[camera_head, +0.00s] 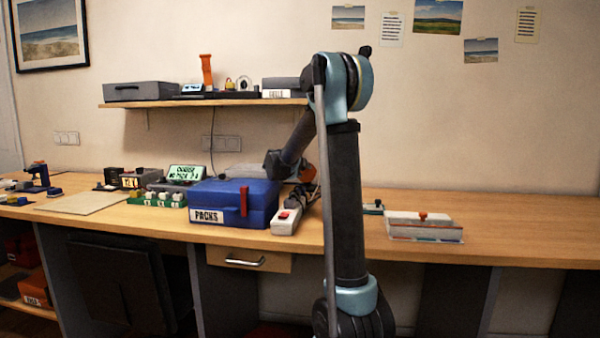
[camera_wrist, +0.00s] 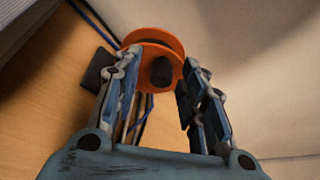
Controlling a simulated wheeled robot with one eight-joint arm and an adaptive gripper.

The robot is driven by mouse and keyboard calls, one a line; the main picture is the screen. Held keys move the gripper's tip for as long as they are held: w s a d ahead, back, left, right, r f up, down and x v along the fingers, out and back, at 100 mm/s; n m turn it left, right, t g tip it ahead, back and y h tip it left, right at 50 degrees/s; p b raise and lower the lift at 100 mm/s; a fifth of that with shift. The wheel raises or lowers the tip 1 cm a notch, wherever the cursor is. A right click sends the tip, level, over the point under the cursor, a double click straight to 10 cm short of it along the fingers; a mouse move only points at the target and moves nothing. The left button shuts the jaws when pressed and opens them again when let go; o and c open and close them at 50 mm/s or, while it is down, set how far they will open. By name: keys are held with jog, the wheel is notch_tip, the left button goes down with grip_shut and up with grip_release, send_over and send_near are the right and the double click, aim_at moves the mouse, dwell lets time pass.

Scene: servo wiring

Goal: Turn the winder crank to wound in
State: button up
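In the wrist view the winder is an orange reel (camera_wrist: 153,40) with a dark knob (camera_wrist: 161,71) on the side facing me, which I take to be its crank handle. My gripper (camera_wrist: 158,66) is open, its two fingers either side of the reel's near face. The dark knob shows between the fingertips, with a visible gap on both sides. I cannot tell how deep the knob sits between them. In the head view a bit of orange (camera_head: 306,170) shows behind my arm; my fingers are not clear there. The crank's turn position cannot be read.
A blue PACKS case (camera_head: 232,203) and a white power strip (camera_head: 288,216) with a red switch stand left of my arm. A grey-topped block with an orange knob (camera_head: 423,216) lies to the right. Blue and dark cables (camera_wrist: 138,125) run below the reel. The bench's far right is clear.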

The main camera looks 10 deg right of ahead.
aim_at(310, 172)
grip_shut()
jog(key=shift+d, duration=0.1)
dwell(0.7)
jog(key=d+m+y, duration=0.1)
jog(key=m+y, duration=0.1)
jog(key=d+m+t+y, duration=0.1)
jog(key=m+y, duration=0.1)
jog(key=m, duration=0.1)
jog(key=s+d+m+y, duration=0.1)
jog(key=m, duration=0.2)
jog(key=shift+s+d+f+y, duration=0.1)
jog(key=shift+d+f+y, duration=0.15)
jog(key=shift+y, duration=0.15)
jog(key=shift+s+d+f+m+t+y, duration=0.1)
jog(key=shift+d+f+m+t+y, duration=0.2)
jog(key=shift+m, duration=0.6)
jog(key=shift+s+d+f+m+t+y, duration=0.1)
jog(key=shift+f+m+t+y, duration=0.25)
jog(key=shift+m, duration=0.55)
jog(key=shift+y, duration=0.25)
jog(key=shift+o, duration=0.4)
grip_release()
